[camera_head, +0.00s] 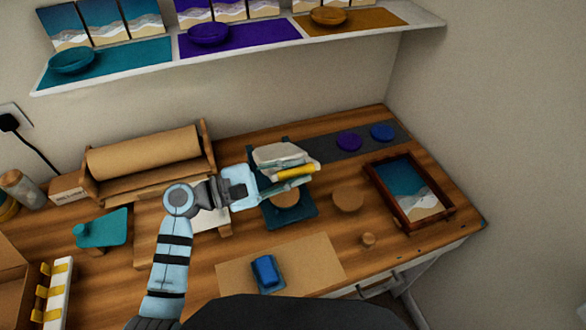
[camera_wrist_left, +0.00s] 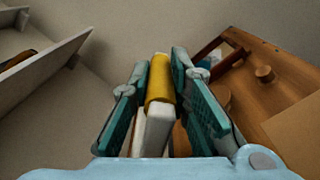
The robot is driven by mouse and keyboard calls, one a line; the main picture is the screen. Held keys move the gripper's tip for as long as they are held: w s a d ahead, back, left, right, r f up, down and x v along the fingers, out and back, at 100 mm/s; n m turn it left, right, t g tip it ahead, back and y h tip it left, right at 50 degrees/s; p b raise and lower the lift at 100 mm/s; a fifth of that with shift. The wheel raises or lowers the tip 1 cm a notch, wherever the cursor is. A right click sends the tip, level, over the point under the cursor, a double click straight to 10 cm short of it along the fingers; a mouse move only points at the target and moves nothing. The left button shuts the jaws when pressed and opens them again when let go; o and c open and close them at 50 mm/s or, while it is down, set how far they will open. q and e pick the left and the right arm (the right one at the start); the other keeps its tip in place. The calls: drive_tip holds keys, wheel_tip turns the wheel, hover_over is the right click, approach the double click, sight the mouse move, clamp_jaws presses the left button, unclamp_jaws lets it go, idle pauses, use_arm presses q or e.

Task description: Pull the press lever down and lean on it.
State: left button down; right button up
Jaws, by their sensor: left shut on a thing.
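The press (camera_head: 300,213) stands on the bench in the head view, with a teal base, dark uprights and a round tan piece (camera_head: 284,196) on the base. Its lever has a yellow grip (camera_head: 296,172) and a pale shaft. My left gripper (camera_head: 306,174) is over the press, shut on the lever grip. In the left wrist view the yellow grip (camera_wrist_left: 160,82) lies between the two teal-padded fingers. The fingers and lever hide part of the press top. My right gripper is not in view.
A framed beach picture (camera_head: 410,190) lies at the right. A blue block (camera_head: 266,272) sits on a brown sheet (camera_head: 325,262) in front. A paper roll (camera_head: 145,152) stands at the back left. A shelf (camera_head: 240,57) with bowls runs above.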

use_arm(q)
drive_tip(key=c, duration=1.5)
unclamp_jaws()
drive_tip(key=shift+w, duration=0.1)
drive_tip(key=shift+a, duration=0.1)
drive_tip(key=v, duration=1.2)
drive_tip(key=shift+c, duration=0.2)
